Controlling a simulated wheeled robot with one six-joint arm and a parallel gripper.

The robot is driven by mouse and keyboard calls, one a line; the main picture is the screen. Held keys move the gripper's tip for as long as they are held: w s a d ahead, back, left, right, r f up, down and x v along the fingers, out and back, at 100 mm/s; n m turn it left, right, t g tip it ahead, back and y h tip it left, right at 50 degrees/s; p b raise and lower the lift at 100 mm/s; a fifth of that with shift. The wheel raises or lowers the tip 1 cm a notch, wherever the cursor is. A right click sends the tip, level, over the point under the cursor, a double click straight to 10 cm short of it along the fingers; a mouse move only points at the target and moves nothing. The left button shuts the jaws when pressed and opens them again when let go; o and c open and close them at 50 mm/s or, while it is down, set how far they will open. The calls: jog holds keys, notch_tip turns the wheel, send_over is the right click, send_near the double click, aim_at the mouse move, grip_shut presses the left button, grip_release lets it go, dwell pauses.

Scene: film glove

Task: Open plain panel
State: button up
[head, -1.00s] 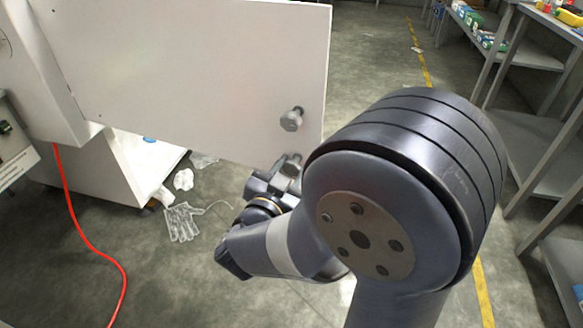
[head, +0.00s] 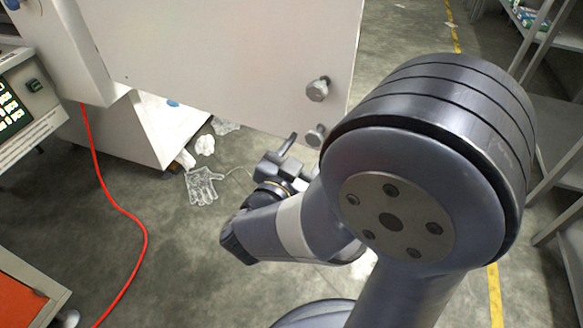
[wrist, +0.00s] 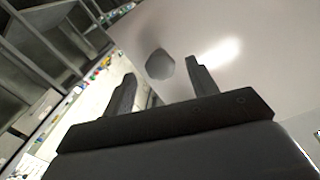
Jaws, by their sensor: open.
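The plain white panel (head: 230,60) fills the upper middle of the head view. It juts out from the white machine, over open floor.
A white machine body (head: 75,50) stands at left. A red cable (head: 125,210) runs over the floor, and a clear glove (head: 202,186) lies below the panel. A control box (head: 25,100) is at far left. Grey shelves (head: 545,130) line the right side.

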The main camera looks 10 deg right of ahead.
aim_at(312, 142)
jog(key=v, duration=0.6)
jog(key=shift+s+a+p, duration=0.2)
jog(key=shift+s+p, duration=0.1)
jog(key=shift+p, duration=0.15)
jog(key=shift+b+x, duration=0.95)
jog(key=shift+x, duration=4.5)
